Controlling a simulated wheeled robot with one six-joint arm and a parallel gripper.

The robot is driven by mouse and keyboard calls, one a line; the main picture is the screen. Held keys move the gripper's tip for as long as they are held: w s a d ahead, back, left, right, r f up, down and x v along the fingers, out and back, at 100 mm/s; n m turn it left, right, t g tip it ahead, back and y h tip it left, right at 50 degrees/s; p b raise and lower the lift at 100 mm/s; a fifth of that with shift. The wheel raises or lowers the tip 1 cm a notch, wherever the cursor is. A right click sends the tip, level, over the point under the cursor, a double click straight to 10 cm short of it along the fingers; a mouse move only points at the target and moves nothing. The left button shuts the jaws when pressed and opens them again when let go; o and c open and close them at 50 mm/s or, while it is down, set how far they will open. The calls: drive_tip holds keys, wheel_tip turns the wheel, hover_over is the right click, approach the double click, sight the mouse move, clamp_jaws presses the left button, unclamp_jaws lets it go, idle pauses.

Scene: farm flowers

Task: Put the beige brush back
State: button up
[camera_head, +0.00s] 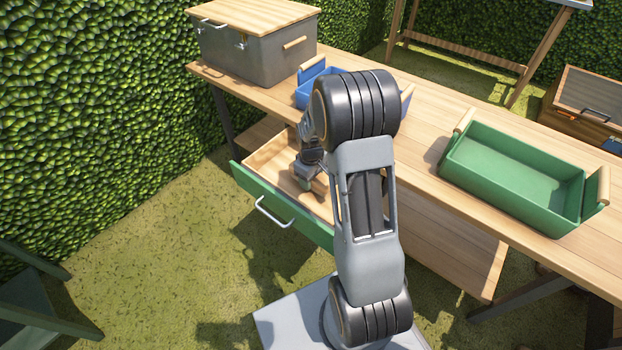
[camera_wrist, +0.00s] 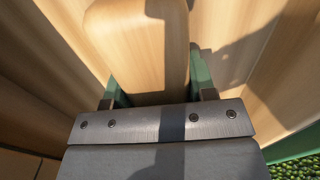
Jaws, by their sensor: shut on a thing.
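My gripper (camera_head: 309,182) is low inside the open drawer (camera_head: 283,213), which has a green front and a wooden floor. In the wrist view its two fingers stand on either side of the beige brush (camera_wrist: 138,45). My gripper is shut on the brush. Only a smooth, pale wooden part with a rounded end shows; its bristles cannot be seen. The drawer's walls and floor lie close around it. I cannot tell whether the brush touches the drawer floor. In the head view my arm and gripper hide the brush.
The wooden workbench (camera_head: 425,130) stands above the drawer. On it are a grey box (camera_head: 250,52) with a wooden lid, a blue tray (camera_head: 308,95) partly behind my arm, and an empty green tray (camera_head: 515,182). A hedge stands behind and at the left.

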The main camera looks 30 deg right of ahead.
drive_tip(key=shift+f, duration=0.1)
drive_tip(key=o, duration=0.9)
wheel_tip(320, 180, up, 12)
drive_tip(key=p, duration=0.4)
drive_tip(key=shift+f, duration=0.15)
drive_tip(key=s+a+r+m+t, duration=0.1)
drive_tip(key=s+a+r, duration=0.2)
drive_tip(key=s, duration=0.2)
drive_tip(key=s+a+r+m+t, duration=0.1)
drive_tip(key=s+a+r+m, duration=0.1)
drive_tip(key=s, duration=0.3)
drive_tip(key=s+a+r+m, duration=0.1)
drive_tip(key=s+a+r, duration=0.3)
drive_tip(key=s, duration=0.2)
drive_tip(key=shift+a+r+m+t, duration=0.2)
drive_tip(key=shift+r+m+t, duration=0.1)
drive_tip(key=shift+m+t, duration=0.1)
